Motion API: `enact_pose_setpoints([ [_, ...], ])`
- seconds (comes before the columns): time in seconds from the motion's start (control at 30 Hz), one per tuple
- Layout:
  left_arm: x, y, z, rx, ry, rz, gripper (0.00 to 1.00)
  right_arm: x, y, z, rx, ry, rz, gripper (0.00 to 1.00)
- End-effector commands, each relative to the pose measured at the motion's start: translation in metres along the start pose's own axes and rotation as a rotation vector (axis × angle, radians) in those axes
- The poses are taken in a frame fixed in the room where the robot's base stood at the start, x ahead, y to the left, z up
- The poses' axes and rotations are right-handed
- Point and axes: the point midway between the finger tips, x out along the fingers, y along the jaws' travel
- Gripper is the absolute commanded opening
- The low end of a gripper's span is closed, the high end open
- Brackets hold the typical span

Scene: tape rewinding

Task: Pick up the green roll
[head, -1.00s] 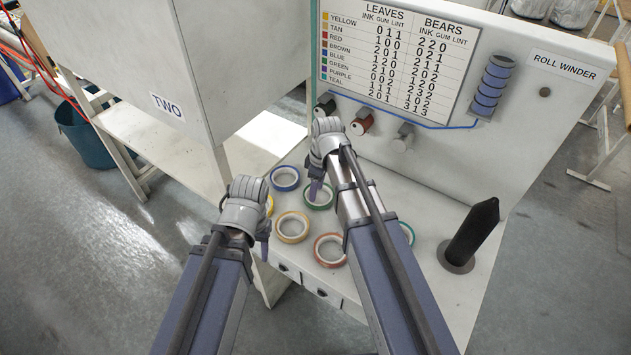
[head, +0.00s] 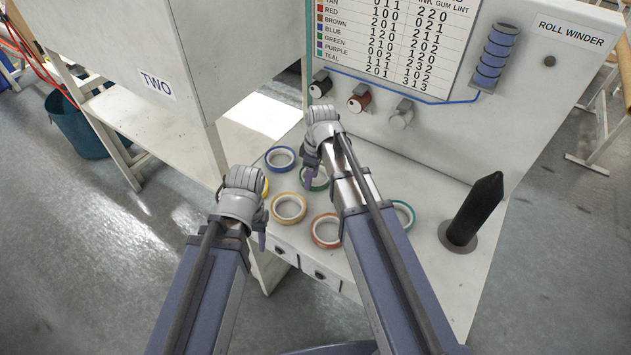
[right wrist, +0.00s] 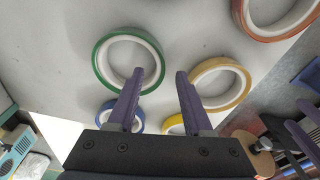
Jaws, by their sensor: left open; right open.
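The green roll (head: 325,184) lies flat on the white table, partly hidden behind my right gripper (head: 309,178) in the head view. In the right wrist view the green roll (right wrist: 101,62) is at upper left. There my right gripper (right wrist: 160,73) is open and empty. One fingertip overlaps the opening of the green roll and the other is outside it, near a tan roll (right wrist: 245,80). The near edge of the green roll shows between the fingertips. I cannot tell how high they are above it. My left gripper (head: 262,236) is left of the rolls, its jaws hardly visible.
Blue (head: 280,158), tan (head: 289,209), reddish-brown (head: 326,231) and teal (head: 406,213) rolls lie close around, with a yellow roll partly hidden. A black spindle (head: 475,212) stands at right. Knobs (head: 360,101) stick out of the panel behind. A white box (head: 140,60) is at left.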

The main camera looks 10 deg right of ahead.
Motion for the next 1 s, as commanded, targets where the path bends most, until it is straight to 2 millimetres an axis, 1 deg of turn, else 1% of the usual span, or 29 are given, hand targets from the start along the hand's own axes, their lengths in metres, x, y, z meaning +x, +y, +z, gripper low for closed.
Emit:
enact_pose_setpoints([
  [0.03,0.013,0.001,-0.001,0.000,0.000,0.000,0.50,0.013,0.000,0.001,0.000,0.000,0.000,0.51],
  [0.2,0.031,0.003,-0.002,0.000,0.000,0.000,0.50,0.032,0.000,0.001,0.000,0.000,0.000,0.51],
  [0.3,0.033,0.003,-0.002,0.000,0.000,0.000,0.50,0.034,0.000,0.000,0.000,0.000,0.000,0.51],
  [0.5,0.031,0.003,-0.002,0.000,0.000,0.000,0.50,0.032,-0.001,0.000,0.000,0.000,0.000,0.51],
  [0.57,0.031,0.003,-0.002,0.000,0.000,0.000,0.50,0.032,-0.001,0.000,0.000,0.000,0.000,0.45],
  [0.9,0.031,0.003,-0.002,0.000,0.000,0.000,0.50,0.032,-0.001,0.000,0.000,0.000,0.000,0.07],
  [0.97,0.031,0.003,-0.002,0.000,0.000,0.000,0.50,0.032,0.000,0.000,0.000,0.000,0.000,0.00],
  [1.0,0.031,0.003,-0.002,0.000,0.000,0.000,0.50,0.032,0.000,0.000,0.000,0.000,0.000,0.00],
])
